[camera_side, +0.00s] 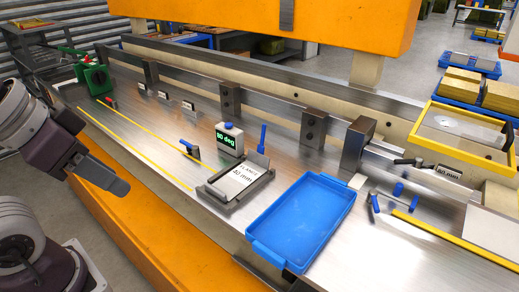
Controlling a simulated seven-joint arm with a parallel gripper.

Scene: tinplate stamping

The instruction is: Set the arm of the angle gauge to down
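A grey box with a green display reading about "80 deg" (229,140) stands on the metal bench in the middle, with a blue knob on top. It looks like the angle gauge. A blue lever (262,138) stands nearly upright just to its right, behind the blanks holder. Another short blue handle (187,146) on a small dark block tilts up to its left. I cannot tell which of these is the gauge's arm. My gripper (119,188) is at the left, in front of the bench, well away from the gauge and touching nothing. Its fingers are seen edge-on.
A dark holder with a "BLANKS 40 mm" card (212,188) and a blue tray (259,244) sit on the bench's front side. A green device (97,80) is at the far left end. Steel blocks (314,125) line the back. A yellow-framed guard (422,143) is at the right.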

